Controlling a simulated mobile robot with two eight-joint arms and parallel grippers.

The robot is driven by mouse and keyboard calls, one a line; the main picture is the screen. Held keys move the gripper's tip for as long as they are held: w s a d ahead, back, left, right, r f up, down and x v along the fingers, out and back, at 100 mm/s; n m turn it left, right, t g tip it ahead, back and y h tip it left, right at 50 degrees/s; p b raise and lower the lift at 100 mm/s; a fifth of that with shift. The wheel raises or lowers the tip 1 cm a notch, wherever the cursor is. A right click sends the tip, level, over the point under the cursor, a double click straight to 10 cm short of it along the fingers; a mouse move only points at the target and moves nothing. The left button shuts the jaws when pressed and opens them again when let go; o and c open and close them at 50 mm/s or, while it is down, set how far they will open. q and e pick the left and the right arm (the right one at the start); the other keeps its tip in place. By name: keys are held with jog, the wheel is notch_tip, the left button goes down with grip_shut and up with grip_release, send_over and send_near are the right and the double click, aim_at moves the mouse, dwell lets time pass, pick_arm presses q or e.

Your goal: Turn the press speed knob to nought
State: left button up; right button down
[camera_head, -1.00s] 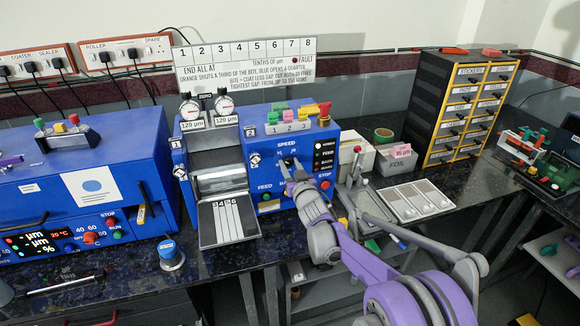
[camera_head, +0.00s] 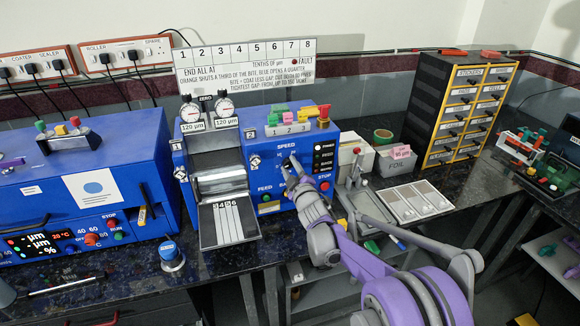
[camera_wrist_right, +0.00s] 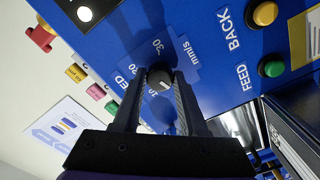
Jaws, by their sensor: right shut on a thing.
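The press speed knob (camera_wrist_right: 160,80) is a small dark round knob with a short white mark, on the blue press front beside a printed scale with "30" and "mm/s". In the head view it sits under the word SPEED and is mostly hidden by my gripper. My right gripper (camera_wrist_right: 160,84) is shut on the knob, one dark finger on each side. In the head view, my right gripper (camera_head: 290,166) reaches the blue press (camera_head: 262,150) from the lower right. My left gripper is not in view.
The FEED button (camera_wrist_right: 272,66) and an orange button (camera_wrist_right: 264,13) are close by on the panel. A red STOP button (camera_head: 325,186) is right of my gripper. A small lever tool (camera_head: 356,175) and a pale tray (camera_head: 418,200) stand on the dark bench to the right.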

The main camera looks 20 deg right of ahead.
jog(key=shift+n, duration=1.2)
jog(key=shift+p, duration=0.3)
jog(key=shift+c, duration=2.2)
grip_release()
jog(key=s+b, duration=0.1)
jog(key=s, duration=0.9)
jog(key=shift+s+d, duration=0.2)
jog(key=shift+s, duration=0.2)
